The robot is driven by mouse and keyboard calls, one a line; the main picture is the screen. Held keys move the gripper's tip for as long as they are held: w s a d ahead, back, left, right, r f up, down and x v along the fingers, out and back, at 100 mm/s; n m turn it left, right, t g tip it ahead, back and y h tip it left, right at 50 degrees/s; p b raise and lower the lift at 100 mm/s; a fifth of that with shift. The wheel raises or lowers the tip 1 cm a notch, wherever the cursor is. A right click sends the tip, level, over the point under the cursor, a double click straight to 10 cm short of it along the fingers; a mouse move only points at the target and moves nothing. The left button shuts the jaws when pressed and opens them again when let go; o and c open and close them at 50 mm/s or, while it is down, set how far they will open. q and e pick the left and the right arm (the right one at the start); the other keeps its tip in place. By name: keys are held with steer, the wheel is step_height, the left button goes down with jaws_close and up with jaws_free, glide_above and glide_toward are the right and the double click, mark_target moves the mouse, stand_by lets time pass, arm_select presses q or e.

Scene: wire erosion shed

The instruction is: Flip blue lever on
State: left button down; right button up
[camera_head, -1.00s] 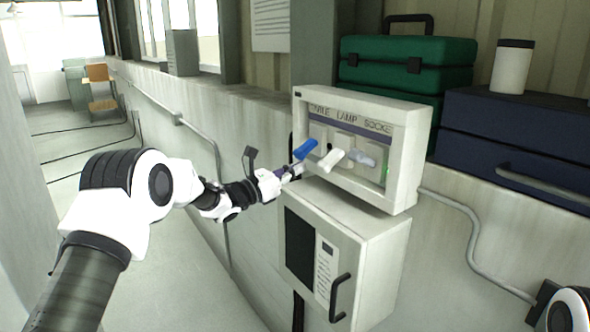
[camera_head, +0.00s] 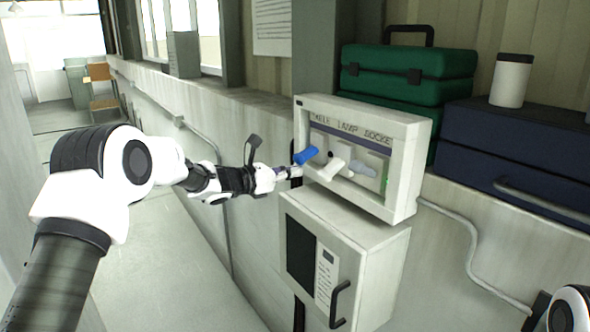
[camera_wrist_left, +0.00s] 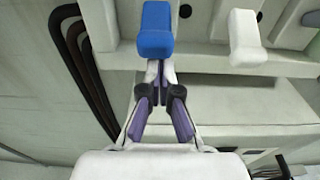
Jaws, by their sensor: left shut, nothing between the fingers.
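The blue lever (camera_head: 306,155) is the leftmost of three levers on the white-framed switch panel (camera_head: 406,170). It sticks out of the panel front; I cannot tell its exact on or off position. It also shows at the top of the left wrist view (camera_wrist_left: 155,32). My left gripper (camera_head: 294,172) is shut and empty, just below the blue lever. In the left wrist view the closed fingertips (camera_wrist_left: 160,72) are right under the lever's lower end; I cannot tell whether they touch. My right gripper is out of view.
A white lever (camera_head: 331,168) stands close right of the blue one, then a grey lever (camera_head: 362,170). A cabinet with a black handle (camera_head: 340,304) is below the panel. Green toolbox (camera_head: 410,70) and dark blue case (camera_head: 515,150) are on the ledge to the right.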

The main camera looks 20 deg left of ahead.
mark_target(299, 156)
arm_select(q)
steer(key=r+g+p, duration=0.1)
steer(key=r+y+p, duration=0.1)
steer(key=p, duration=0.1)
steer(key=s+r+g+y+p, duration=0.1)
steer(key=shift+a+r+g, duration=0.25)
steer(key=shift+g, duration=0.05)
steer(key=shift+f, duration=0.2)
steer(key=shift+w, duration=0.1)
steer(key=shift+r, duration=0.25)
steer(key=shift+r+p, duration=0.45)
steer(key=shift+r, duration=0.15)
steer(key=shift+f, duration=0.1)
